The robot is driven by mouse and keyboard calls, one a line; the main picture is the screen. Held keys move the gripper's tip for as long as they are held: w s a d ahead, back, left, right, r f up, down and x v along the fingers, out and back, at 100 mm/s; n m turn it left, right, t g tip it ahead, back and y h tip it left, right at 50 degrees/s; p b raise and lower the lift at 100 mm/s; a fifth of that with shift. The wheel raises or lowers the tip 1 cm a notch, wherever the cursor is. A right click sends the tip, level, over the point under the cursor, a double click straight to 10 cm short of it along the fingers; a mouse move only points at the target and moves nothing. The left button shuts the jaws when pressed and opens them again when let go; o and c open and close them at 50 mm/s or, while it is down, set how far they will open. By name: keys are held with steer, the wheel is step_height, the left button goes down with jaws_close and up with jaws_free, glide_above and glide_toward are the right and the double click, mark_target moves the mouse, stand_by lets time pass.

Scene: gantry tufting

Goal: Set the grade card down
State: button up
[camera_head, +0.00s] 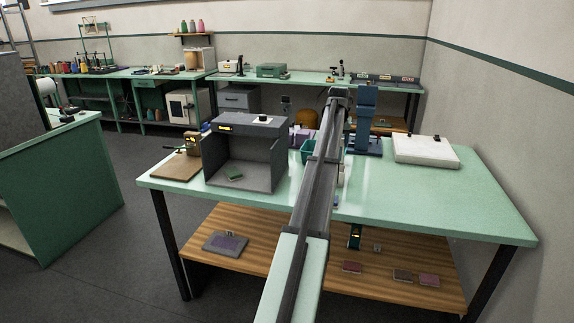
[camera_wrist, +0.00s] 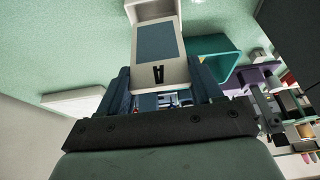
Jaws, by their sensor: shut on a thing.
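The grade card (camera_wrist: 159,42) is a pale card with a blue-grey panel and a black letter A. In the wrist view it stands out from between the fingers of my gripper (camera_wrist: 160,78), which is shut on it. Beyond its far end, a white open-sided piece (camera_wrist: 146,9) shows over the green table top. I cannot tell whether card and piece touch. In the head view my arm hides the gripper and the card.
The green table (camera_head: 455,195) is clear at right front. A white slab (camera_head: 425,151) lies at back right, near a blue upright stand (camera_head: 366,108). A grey open booth (camera_head: 240,165) stands left. A teal bin (camera_wrist: 212,57) and a purple object (camera_wrist: 248,78) are beside the card.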

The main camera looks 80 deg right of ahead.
steer(key=w+a+r+m+g, duration=0.1)
steer(key=w+a+r+m, duration=0.25)
steer(key=w+r, duration=0.45)
steer(key=w+a+r+m+g, duration=0.15)
steer(key=w+a+r, duration=0.3)
steer(key=w, duration=0.65)
steer(key=w+a+f, duration=0.1)
steer(key=w+f, duration=0.3)
steer(key=w, duration=0.6)
step_height(320, 180, down, 18)
steer(key=shift+w+r+t, duration=0.2)
steer(key=shift+t, duration=0.15)
steer(key=shift+f, duration=0.15)
steer(key=o, duration=1)
steer(key=shift+o, duration=0.2)
steer(key=v, duration=1.2)
steer(key=shift+r, duration=0.25)
